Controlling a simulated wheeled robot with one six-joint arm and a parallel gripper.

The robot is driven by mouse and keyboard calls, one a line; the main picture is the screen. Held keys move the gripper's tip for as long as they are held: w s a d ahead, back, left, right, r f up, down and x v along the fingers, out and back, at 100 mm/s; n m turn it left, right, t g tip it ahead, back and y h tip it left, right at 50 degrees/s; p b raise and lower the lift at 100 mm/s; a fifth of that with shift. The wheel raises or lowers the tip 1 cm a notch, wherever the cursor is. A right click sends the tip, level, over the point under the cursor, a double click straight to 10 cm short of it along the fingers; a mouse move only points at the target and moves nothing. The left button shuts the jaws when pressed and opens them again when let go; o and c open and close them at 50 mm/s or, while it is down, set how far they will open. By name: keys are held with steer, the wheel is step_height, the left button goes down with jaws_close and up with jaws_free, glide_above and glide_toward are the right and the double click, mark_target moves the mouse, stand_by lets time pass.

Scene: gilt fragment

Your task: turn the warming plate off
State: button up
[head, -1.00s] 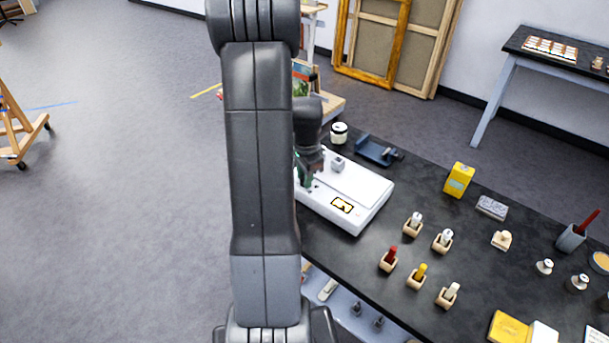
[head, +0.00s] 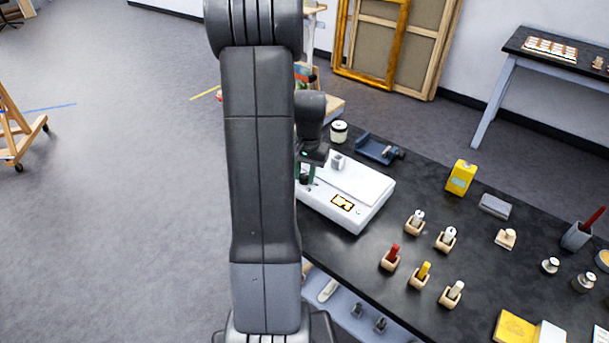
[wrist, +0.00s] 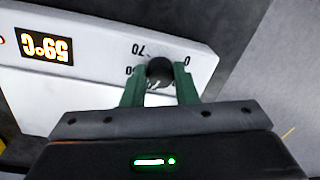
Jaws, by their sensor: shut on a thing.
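The white warming plate (head: 366,207) sits on the dark table, with a lit orange display (head: 342,203) on its front. The knob's pointer cannot be made out. In the head view my gripper (head: 305,173) is partly behind my arm.
A small grey block (head: 338,161) stands on the plate. Behind it are a lidded jar (head: 339,132) and a blue device (head: 377,149). Bare table lies between.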

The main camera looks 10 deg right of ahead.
steer(key=n+b, duration=0.1)
steer(key=n, duration=0.6)
steer(key=shift+d, duration=0.1)
steer(key=n, duration=0.4)
steer(key=shift+w+g+b, duration=0.1)
steer(key=shift+g+b, duration=0.2)
steer(key=shift+b, duration=0.1)
steer(key=n, duration=0.3)
steer(key=shift+n, duration=0.3)
steer(key=n, duration=0.3)
steer(key=shift+w+n+b, duration=0.1)
steer(key=shift+n+b, duration=0.2)
steer(key=n, duration=0.3)
steer(key=shift+n+g, duration=0.3)
steer(key=shift+n, duration=0.1)
steer(key=n, duration=0.4)
steer(key=shift+w+h, duration=0.1)
steer(key=shift+h, duration=0.3)
steer(key=shift+n, duration=2)
steer(key=o, duration=1)
